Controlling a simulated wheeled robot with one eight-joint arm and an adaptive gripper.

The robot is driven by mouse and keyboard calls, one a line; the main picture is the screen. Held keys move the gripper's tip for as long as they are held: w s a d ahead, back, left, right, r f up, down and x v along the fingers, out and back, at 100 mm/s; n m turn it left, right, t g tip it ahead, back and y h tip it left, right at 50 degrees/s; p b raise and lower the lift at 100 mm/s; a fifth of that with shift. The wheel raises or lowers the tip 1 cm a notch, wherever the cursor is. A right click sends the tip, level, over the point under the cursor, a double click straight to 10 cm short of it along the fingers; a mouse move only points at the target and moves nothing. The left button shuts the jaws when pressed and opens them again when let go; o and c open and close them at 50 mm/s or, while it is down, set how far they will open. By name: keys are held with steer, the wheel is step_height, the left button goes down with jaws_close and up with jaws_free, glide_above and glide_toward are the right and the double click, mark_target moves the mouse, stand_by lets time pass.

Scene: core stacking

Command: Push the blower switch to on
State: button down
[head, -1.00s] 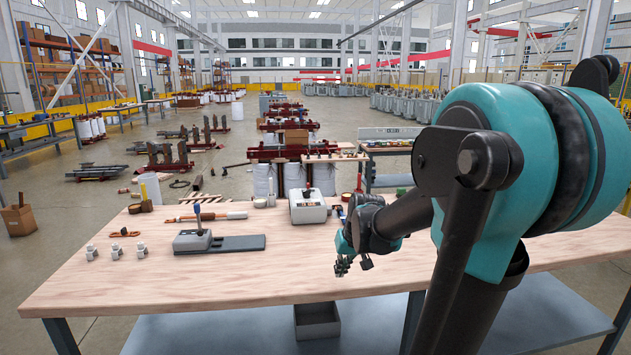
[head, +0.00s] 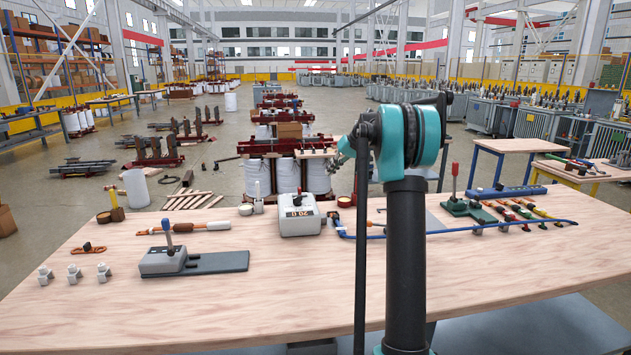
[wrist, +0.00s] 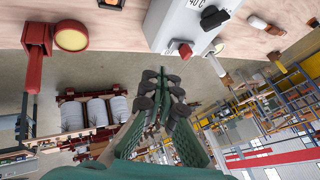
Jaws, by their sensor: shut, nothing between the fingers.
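A pale grey box with a numeric display (head: 300,216) stands near the table's far edge in the head view. It also shows at the top of the wrist view (wrist: 172,22), with a black knob (wrist: 213,17) and a small red switch (wrist: 180,49) on it. I take the red switch for the blower switch, but no label shows and I cannot read its position. My gripper (wrist: 163,88) is shut and empty, below and apart from the red switch in the wrist view.
A lever fixture (head: 175,258) stands at the left of the wooden table (head: 230,310). A red-handled tool (wrist: 36,40) and a round yellow-topped pot (wrist: 71,36) are beside the box. A blue cable (head: 480,229) and several tools lie to the right.

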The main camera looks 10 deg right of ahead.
mark_target(299, 189)
steer(key=x, duration=0.3)
steer(key=a+x, duration=0.1)
steer(key=x, duration=0.3)
steer(key=a+r+x, duration=0.1)
steer(key=x, duration=0.3)
steer(key=shift+s+a, duration=0.2)
steer(key=shift+s, duration=0.15)
steer(key=shift+a, duration=0.5)
steer(key=shift+a, duration=1.9)
